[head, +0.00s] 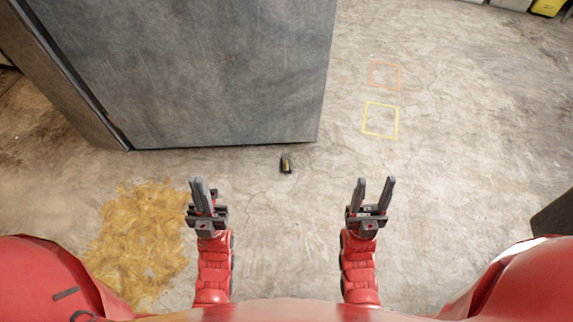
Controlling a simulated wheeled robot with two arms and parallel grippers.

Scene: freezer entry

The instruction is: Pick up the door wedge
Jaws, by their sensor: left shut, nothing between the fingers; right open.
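The door wedge (286,165) is a small dark piece with a yellow mark. It lies on the concrete floor just in front of the grey door or panel (200,70), near its lower right corner. My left gripper (197,181) is shut and empty, to the left of the wedge and nearer to me. My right gripper (375,182) is open and empty, to the right of the wedge. Neither gripper touches the wedge.
A yellowish-brown patch (135,240) covers the floor at the lower left. An orange square (385,75) and a yellow square (380,120) are marked on the floor at right. A dark object (555,215) stands at the right edge. The floor around the wedge's front is clear.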

